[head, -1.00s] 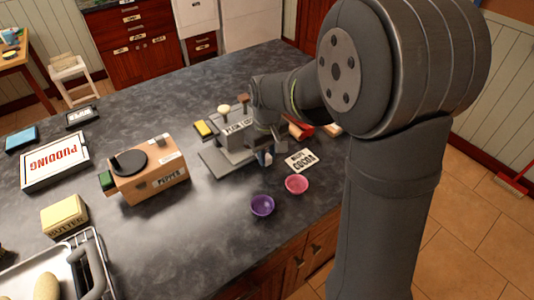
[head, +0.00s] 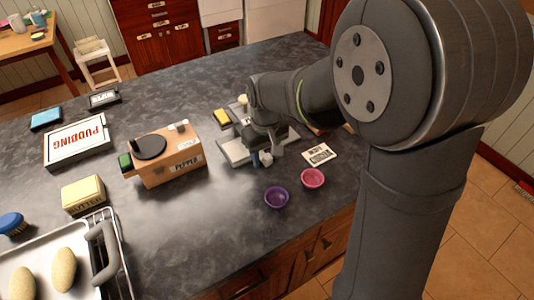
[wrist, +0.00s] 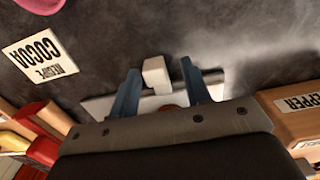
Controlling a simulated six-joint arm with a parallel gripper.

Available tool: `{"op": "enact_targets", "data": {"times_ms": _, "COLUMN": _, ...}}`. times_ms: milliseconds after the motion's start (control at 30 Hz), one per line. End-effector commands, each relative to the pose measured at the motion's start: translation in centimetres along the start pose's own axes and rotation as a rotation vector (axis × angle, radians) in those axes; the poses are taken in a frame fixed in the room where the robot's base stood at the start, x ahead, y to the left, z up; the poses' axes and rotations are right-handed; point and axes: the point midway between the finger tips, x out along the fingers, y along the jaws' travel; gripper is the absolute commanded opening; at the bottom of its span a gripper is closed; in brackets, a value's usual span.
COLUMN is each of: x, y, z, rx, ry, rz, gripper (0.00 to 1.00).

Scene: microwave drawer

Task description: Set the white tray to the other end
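A pale, flat, tray-like piece (head: 232,150) lies on the counter under my gripper (head: 262,158). It shows in the wrist view as a white slab (wrist: 98,107) behind the fingers. A small white block (wrist: 156,76) stands up between the two blue fingertips, with a gap on each side. My gripper (wrist: 160,66) is open. My arm hides most of the grey appliance behind it. Another light metal tray (head: 28,262) with a grey handle holds two potato-like things at the lower left. I cannot tell which one the task means.
A pepper-labelled wooden box (head: 172,165) is left of my gripper. Butter (head: 83,193) and a pudding box (head: 78,141) sit further left.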

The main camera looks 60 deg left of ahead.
Motion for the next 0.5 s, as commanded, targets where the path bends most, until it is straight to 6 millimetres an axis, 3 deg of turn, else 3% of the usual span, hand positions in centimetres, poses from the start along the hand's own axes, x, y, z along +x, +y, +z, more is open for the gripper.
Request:
{"op": "enact_targets", "data": {"times_ms": 267, "x": -0.6, "y": 0.1, "z": 0.0, "rx": 0.0, "ry": 0.001, "rz": 0.002, "gripper": 0.44}}
{"op": "enact_targets", "data": {"times_ms": 500, "x": -4.9, "y": 0.1, "z": -0.1, "rx": 0.0, "ry": 0.005, "rz": 0.003, "gripper": 0.44}}
